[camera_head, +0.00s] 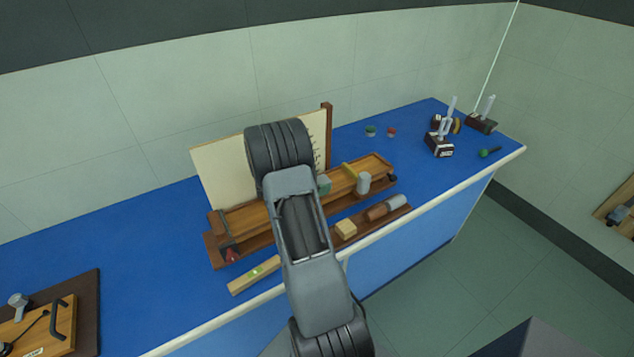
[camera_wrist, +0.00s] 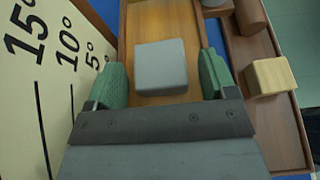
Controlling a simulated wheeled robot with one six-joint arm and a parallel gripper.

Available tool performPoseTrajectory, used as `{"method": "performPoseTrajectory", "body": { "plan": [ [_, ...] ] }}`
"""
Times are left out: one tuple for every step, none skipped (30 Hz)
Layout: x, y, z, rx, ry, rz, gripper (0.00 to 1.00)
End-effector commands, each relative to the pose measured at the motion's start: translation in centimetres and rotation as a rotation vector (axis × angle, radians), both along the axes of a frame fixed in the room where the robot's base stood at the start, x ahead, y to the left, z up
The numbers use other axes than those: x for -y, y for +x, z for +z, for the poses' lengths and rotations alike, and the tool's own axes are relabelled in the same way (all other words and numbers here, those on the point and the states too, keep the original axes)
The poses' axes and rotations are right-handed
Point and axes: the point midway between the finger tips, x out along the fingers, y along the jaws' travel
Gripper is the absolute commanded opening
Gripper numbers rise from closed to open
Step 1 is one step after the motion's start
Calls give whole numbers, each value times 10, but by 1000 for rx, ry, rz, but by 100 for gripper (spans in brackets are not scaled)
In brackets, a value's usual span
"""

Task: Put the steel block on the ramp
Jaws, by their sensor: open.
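The steel block (camera_wrist: 161,66) is a plain grey block over the wooden ramp (camera_wrist: 157,18) in the wrist view. It appears to sit on the ramp's surface, with a dark shadow along its near edge. My gripper (camera_wrist: 162,70) is open, its green fingertips on either side of the block with a narrow gap on each side. In the head view the long wooden ramp (camera_head: 248,216) lies on the blue bench, and my arm covers its middle. The block is hidden there behind my arm and a green fingertip.
An angle board (camera_head: 222,170) stands behind the ramp. A light wooden bar (camera_head: 253,275) lies in front. Clear blue bench (camera_head: 150,235) lies left.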

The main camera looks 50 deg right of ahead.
Motion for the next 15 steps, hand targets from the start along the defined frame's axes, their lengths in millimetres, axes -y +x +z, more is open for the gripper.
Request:
{"method": "performPoseTrajectory", "body": {
  "plan": [
    [0, 0, 0, 0, 0, 0, 78],
    [0, 0, 1, 0, 0, 0, 78],
    [0, 0, 3, 0, 0, 0, 78],
    [0, 0, 5, 0, 0, 0, 78],
    [0, 0, 8, 0, 0, 0, 78],
    [-5, 2, 6, 1, -1, 3, 78],
    [-9, 4, 7, 1, -1, 4, 78],
    [-13, 5, 9, 2, -2, 3, 78],
    [-19, 7, 11, 2, -2, 4, 78],
    [-25, 9, 13, 3, -1, 5, 78],
    [-30, 11, 15, 3, -1, 5, 78],
    [-38, 13, 19, 3, -2, 5, 78],
    [-43, 15, 21, 3, -1, 4, 78],
    [-48, 16, 23, 2, -1, 6, 78],
    [-55, 19, 26, 3, -2, 4, 78]
  ]
}}
